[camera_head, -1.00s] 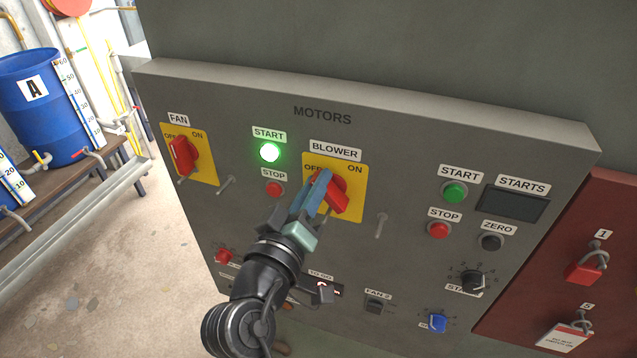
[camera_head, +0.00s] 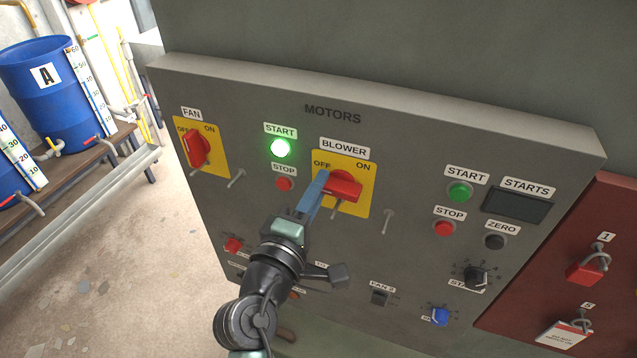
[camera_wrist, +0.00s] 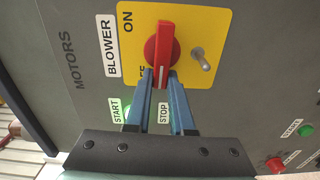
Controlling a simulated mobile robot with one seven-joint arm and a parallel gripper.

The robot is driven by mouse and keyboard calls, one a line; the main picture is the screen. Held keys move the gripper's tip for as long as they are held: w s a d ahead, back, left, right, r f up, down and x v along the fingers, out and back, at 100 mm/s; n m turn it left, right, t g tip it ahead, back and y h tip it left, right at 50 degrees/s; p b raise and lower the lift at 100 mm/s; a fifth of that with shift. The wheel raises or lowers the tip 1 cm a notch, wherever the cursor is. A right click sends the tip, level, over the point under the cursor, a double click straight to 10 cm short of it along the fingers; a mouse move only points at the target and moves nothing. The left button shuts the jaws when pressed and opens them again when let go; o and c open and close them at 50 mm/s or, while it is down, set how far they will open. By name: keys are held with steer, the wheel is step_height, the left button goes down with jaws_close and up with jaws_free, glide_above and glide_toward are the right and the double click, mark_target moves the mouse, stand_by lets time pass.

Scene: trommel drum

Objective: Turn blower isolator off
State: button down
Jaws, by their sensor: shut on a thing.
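The blower isolator is a red rotary handle (camera_head: 343,186) on a yellow plate (camera_head: 362,203) marked OFF at left and ON at right. The handle lies about level across the plate. In the wrist view the red handle (camera_wrist: 162,45) has a white mark at its OFF-side end. My gripper (camera_head: 320,183) comes from the lower left, its blue fingers one on each side of that end. In the wrist view my gripper (camera_wrist: 162,80) is shut on the handle's end. The fingers partly cover the OFF lettering there.
A lit green START button (camera_head: 280,148) and a red STOP button (camera_head: 284,184) sit left of the plate, close to my fingers. The red FAN handle (camera_head: 197,150) is farther left. A metal peg (camera_head: 387,221) sticks out at right. More buttons and knobs lie below and right.

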steer(key=shift+f+n, duration=0.1)
steer(key=shift+n, duration=0.2)
stand_by(0.4)
steer(key=c, duration=0.8)
jaws_free()
steer(key=shift+b+v, duration=2.3)
steer(key=shift+v, duration=4.25)
steer(key=shift+w, duration=0.1)
